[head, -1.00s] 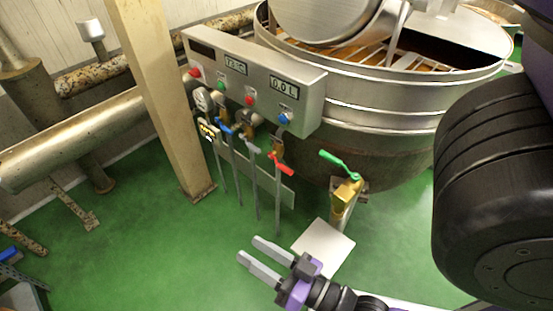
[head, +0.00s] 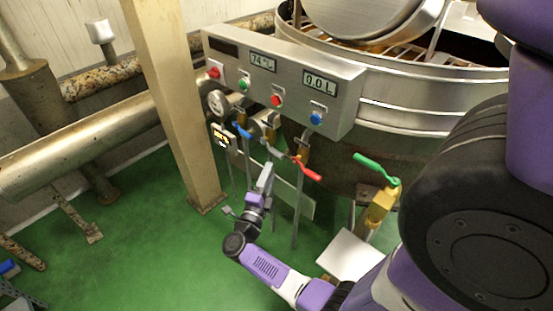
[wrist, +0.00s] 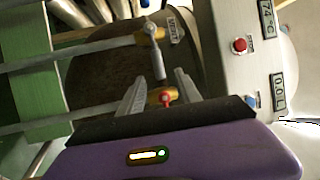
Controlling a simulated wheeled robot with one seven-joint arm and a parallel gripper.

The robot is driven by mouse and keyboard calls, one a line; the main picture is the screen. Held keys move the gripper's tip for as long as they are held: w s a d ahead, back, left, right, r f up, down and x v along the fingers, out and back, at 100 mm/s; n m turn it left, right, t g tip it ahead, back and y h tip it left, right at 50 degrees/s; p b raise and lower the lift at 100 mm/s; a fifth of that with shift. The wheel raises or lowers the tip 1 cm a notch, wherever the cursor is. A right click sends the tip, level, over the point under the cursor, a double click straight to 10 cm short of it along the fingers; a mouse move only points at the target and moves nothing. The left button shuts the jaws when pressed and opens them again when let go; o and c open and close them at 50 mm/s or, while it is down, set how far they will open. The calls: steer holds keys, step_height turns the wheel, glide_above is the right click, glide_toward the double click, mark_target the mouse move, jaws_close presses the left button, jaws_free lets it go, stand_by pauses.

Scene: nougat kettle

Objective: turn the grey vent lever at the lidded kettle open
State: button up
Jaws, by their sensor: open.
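The grey lever (head: 276,151) sits between the blue and red levers on the pipes below the control panel. In the wrist view the grey lever (wrist: 158,62) hangs from its yellow valve body, just beyond and between my fingertips. My gripper (head: 266,174) is raised just below the grey lever, with its fingers pointing up at it. In the wrist view my gripper (wrist: 158,82) has its fingers apart, with nothing held between them. I cannot tell whether a finger touches the lever. The kettle (head: 400,115) stands behind the panel.
A red lever (head: 306,168) is close on the right and shows between my fingers in the wrist view (wrist: 166,97). A blue lever (head: 242,131) is on the left, a green one (head: 376,167) farther right. The control panel (head: 345,95) overhangs. A beige post (head: 178,110) stands left.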

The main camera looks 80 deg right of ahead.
mark_target(276, 154)
steer(key=x, duration=0.8)
jaws_close()
steer(key=shift+w, duration=0.1)
steer(key=shift+w+r, duration=0.1)
steer(key=shift+r, duration=0.1)
stand_by(1.1)
